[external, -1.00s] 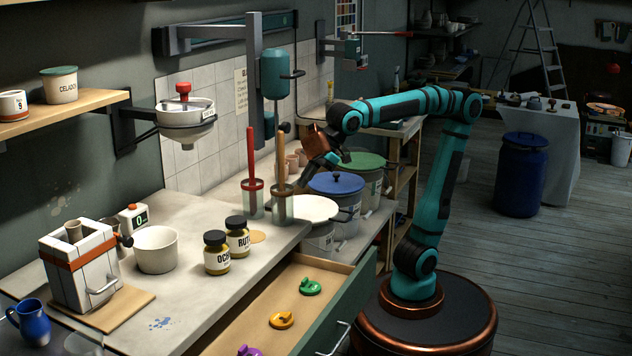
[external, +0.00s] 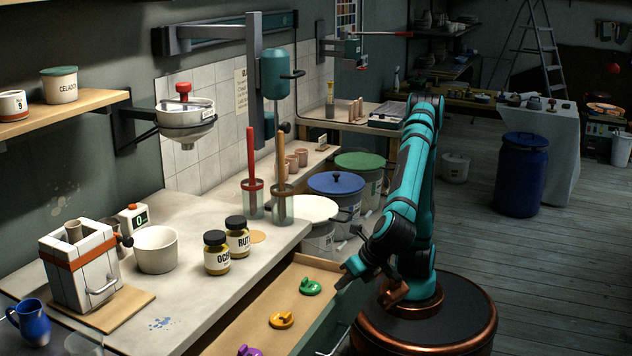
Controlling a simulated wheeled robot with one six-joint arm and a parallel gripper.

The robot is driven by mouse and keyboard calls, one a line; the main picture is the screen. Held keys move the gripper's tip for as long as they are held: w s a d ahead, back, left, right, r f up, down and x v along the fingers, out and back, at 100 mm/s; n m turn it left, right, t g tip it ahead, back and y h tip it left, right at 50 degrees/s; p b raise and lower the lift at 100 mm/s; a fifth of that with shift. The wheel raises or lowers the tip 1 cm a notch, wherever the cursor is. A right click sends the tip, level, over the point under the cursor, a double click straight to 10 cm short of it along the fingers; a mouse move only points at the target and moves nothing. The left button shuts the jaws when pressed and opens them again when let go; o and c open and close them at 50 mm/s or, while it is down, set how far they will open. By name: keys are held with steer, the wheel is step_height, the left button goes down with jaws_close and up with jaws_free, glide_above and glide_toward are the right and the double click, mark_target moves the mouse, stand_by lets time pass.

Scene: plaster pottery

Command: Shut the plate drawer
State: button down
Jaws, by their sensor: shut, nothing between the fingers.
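The plate drawer (external: 262,318) stands pulled open below the worktop. My gripper (external: 344,283) is shut and empty, at the far right corner of the drawer. It covers part of the drawer front's top edge. I cannot tell whether it touches the drawer.
On the worktop (external: 195,310) stand two dark-lidded jars (external: 217,256), a white bowl (external: 155,250) and a strapped mould (external: 78,270). Lidded buckets (external: 335,185) stand behind the drawer's far end. The floor at right is clear up to a blue barrel (external: 522,175).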

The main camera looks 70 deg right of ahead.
mark_target(265, 294)
steer(key=s+f+n+t, duration=0.2)
steer(key=s+f+n, duration=0.15)
steer(key=s, duration=0.95)
steer(key=shift+w+d+r+x, duration=0.15)
steer(key=shift+w+r+x, duration=0.15)
steer(key=shift+x, duration=1.75)
steer(key=shift+w+d+r+x, duration=0.1)
steer(key=shift+w+r+x, duration=0.2)
steer(key=shift+x, duration=1.8)
steer(key=shift+w+d+r+x, duration=0.2)
steer(key=shift+r+x, duration=0.1)
steer(key=shift+x, duration=1.75)
steer(key=shift+h, duration=0.3)
steer(key=w, duration=0.8)
steer(key=w+d, duration=0.1)
steer(key=w, duration=1.5)
steer(key=shift+w+d, duration=0.2)
steer(key=shift+w, duration=0.2)
steer(key=shift+w+r, duration=0.1)
steer(key=shift+w, duration=0.1)
steer(key=shift+s, duration=0.15)
